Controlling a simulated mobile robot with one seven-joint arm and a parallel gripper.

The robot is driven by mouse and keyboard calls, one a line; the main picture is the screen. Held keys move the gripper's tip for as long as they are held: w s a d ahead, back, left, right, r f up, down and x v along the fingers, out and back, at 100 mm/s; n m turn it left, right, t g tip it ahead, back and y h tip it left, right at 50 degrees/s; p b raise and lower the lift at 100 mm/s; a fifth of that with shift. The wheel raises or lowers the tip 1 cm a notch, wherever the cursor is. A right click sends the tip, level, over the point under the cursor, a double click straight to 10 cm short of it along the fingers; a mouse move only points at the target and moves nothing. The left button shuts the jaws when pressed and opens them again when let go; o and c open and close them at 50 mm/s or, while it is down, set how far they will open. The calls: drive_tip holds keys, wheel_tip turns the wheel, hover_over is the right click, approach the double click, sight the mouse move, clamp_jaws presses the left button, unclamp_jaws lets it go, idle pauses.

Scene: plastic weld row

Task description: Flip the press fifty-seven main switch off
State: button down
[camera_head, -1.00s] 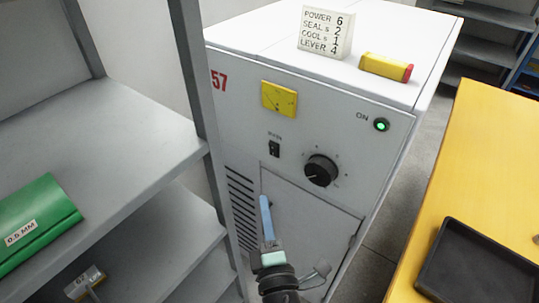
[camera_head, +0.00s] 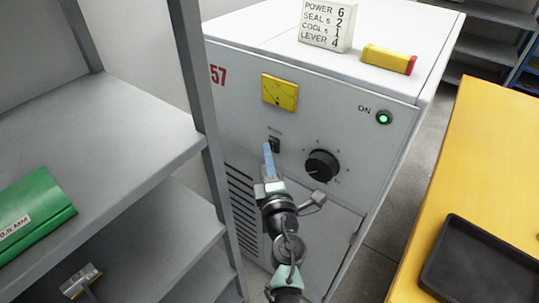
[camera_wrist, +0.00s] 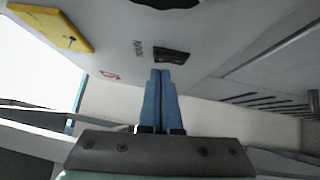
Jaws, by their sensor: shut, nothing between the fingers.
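The press marked 57 is a light grey cabinet (camera_head: 350,115) in the middle of the head view. Its main switch (camera_head: 275,145) is a small black rocker below the yellow meter; it also shows in the wrist view (camera_wrist: 172,55) under a "MAIN" label. A green lamp (camera_head: 384,117) marked ON is lit at the upper right of the panel. My gripper (camera_head: 267,147) is shut and empty, its blue fingertips just beside the switch. In the wrist view the fingertips (camera_wrist: 160,73) point at the switch, close below it. I cannot tell whether they touch.
A black dial (camera_head: 322,165) sits right of the switch, and a yellow meter (camera_head: 280,92) above it. A grey shelf unit (camera_head: 120,130) stands close on the left. A yellow table (camera_head: 490,150) with a black tray (camera_head: 440,275) is on the right.

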drive_tip(key=shift+w+d, duration=0.2)
drive_tip(key=shift+w, duration=0.05)
